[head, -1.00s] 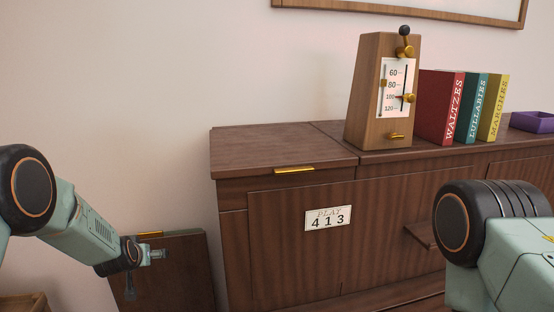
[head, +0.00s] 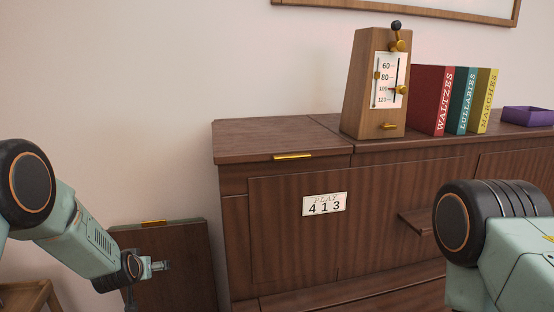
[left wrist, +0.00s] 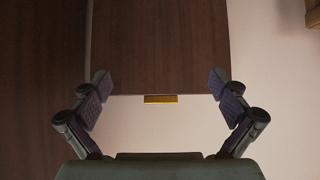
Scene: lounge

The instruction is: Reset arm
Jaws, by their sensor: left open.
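My left gripper (head: 147,282) is low at the left in the head view, in front of a dark wooden panel (head: 188,262) with a brass strip on its top edge. In the left wrist view the gripper (left wrist: 160,82) has its two fingers wide apart with nothing between them. The panel (left wrist: 160,45) and its brass strip (left wrist: 160,99) show beyond the fingers. My right arm (head: 490,235) shows at the right, but its gripper is out of view.
A wooden stand (head: 30,296) is at lower left.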

